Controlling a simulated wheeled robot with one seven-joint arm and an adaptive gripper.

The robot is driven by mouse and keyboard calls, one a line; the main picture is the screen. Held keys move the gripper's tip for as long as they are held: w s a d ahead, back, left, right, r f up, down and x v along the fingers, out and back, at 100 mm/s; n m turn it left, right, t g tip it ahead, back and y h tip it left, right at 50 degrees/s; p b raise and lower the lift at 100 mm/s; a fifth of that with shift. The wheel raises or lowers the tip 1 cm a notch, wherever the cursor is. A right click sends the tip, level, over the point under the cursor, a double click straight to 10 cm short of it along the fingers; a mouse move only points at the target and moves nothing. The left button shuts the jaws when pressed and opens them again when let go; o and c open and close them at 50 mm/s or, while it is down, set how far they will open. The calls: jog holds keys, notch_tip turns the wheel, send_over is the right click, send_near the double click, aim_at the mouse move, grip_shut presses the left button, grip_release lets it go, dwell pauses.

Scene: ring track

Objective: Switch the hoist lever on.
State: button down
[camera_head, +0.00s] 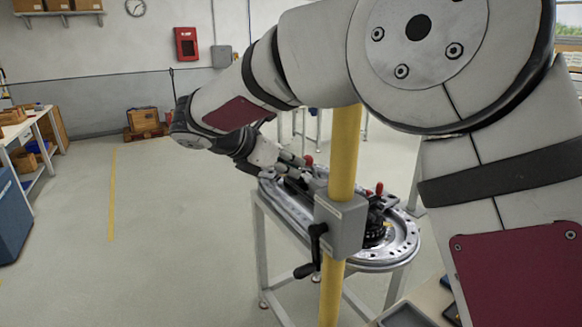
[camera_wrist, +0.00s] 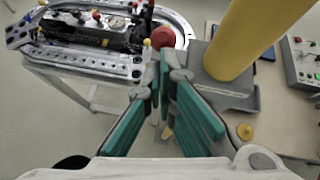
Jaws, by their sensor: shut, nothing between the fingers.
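A grey box (camera_head: 341,226) is mounted on a yellow post (camera_head: 345,150). A black lever (camera_head: 317,250) on its left side hangs downward, with its black grip at the bottom pointing left. My gripper (camera_head: 303,163) is shut and empty, beyond the post and above the ring track (camera_head: 372,252). In the wrist view my teal-padded fingers (camera_wrist: 165,62) point up the picture, left of the grey box (camera_wrist: 222,88) and the yellow post (camera_wrist: 248,40). A red ball (camera_wrist: 163,37) shows just past the fingertips; I cannot tell if they touch. The black lever is not clearly visible in the wrist view.
The ring track stands on a pale-legged frame and carries a dark fixture (camera_wrist: 85,27) with several coloured knobs. A control box (camera_wrist: 304,62) sits on a bench at the right of the wrist view. The floor (camera_head: 170,240) left of the track is clear.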

aim_at(309, 157)
jog(key=shift+d+r, duration=0.1)
jog(key=shift+r, duration=0.1)
jog(key=d+r+g+y, duration=0.1)
jog(key=w+d+g+y, duration=0.1)
jog(key=y, duration=0.1)
jog(key=w+d+r+g+y+p, duration=0.1)
jog(key=y, duration=0.1)
jog(key=shift+w+d+r+m+g, duration=0.15)
jog(key=shift+w+r+m+g, duration=0.05)
jog(key=shift+r+m+g, duration=0.15)
jog(key=shift+w+d+r+b, duration=0.2)
jog(key=shift+w+d, duration=0.1)
jog(key=shift+d, duration=0.15)
jog(key=shift+w+d+r+b, duration=0.1)
jog(key=shift+w+d+b, duration=0.15)
jog(key=shift+d, duration=0.15)
jog(key=shift+d, duration=0.1)
jog(key=shift+r, duration=0.1)
